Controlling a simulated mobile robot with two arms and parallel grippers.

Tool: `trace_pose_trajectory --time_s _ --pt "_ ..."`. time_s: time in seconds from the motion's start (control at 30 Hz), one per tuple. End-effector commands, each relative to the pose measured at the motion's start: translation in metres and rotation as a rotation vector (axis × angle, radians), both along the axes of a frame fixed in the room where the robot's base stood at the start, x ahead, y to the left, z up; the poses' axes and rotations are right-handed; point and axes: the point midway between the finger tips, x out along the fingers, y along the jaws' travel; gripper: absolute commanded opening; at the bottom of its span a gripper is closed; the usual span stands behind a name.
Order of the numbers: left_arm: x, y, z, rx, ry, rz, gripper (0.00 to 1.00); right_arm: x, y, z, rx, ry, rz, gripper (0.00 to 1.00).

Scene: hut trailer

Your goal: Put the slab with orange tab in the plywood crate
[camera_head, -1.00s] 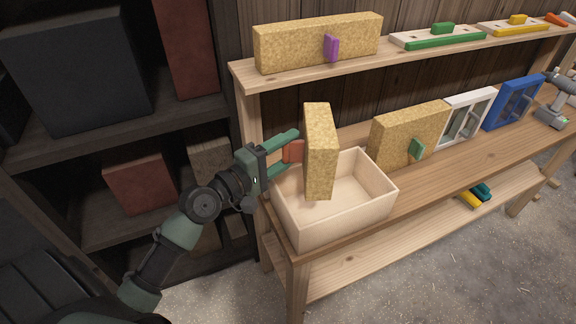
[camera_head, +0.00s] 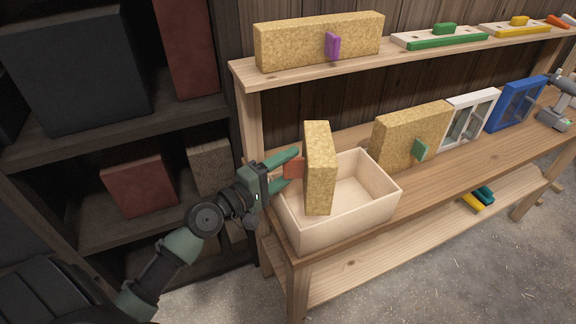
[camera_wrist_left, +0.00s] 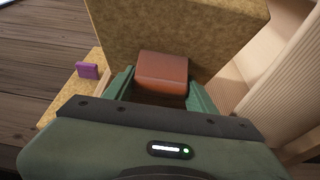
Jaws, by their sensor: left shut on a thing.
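The slab with orange tab (camera_head: 319,165) is a speckled yellow board, held upright at the left part of the plywood crate (camera_head: 345,228). Its lower end appears to be within the crate's opening; whether it touches the floor I cannot tell. My left gripper (camera_head: 287,167) is shut on the slab's orange tab (camera_head: 293,168). In the left wrist view the fingers (camera_wrist_left: 160,88) sit either side of the tab (camera_wrist_left: 162,72), with the slab (camera_wrist_left: 180,30) behind it and the crate wall (camera_wrist_left: 285,85) at right. My right gripper is not in view.
A slab with a green tab (camera_head: 408,137) stands on the bench right of the crate. A slab with a purple tab (camera_head: 318,40) lies on the upper shelf. White (camera_head: 470,115) and blue (camera_head: 515,103) frames stand farther right. A dark shelf unit (camera_head: 110,150) is at left.

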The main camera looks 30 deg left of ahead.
Motion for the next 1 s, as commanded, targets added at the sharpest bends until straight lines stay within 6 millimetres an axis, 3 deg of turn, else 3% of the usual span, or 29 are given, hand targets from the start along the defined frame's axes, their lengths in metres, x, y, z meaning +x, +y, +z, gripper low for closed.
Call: trace_pose_trajectory --time_s 0.13,0.17,0.2,0.23,0.57,0.77,0.8,1.0 --pt "0.0 0.0 -0.001 0.0 -0.001 0.0 0.13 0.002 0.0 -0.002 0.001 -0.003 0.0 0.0" --pt "0.0 0.0 -0.002 0.0 0.0 0.0 0.61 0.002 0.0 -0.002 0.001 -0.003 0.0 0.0" --pt "0.0 0.0 -0.002 0.0 0.0 0.0 0.73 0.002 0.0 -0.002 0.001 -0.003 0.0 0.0" --pt "0.0 0.0 -0.002 0.0 0.0 0.0 0.78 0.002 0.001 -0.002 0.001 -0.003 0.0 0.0" --pt "0.0 0.0 -0.001 0.0 0.0 0.0 0.78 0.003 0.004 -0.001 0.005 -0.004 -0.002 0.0" --pt "-0.002 0.001 0.015 0.0 0.0 0.001 0.78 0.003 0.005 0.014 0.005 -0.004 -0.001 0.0" --pt "-0.011 0.004 0.005 0.002 0.003 0.002 0.78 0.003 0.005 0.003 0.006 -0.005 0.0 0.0" --pt "-0.056 0.019 0.002 0.004 0.004 -0.001 0.78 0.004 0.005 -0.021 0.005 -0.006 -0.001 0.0"
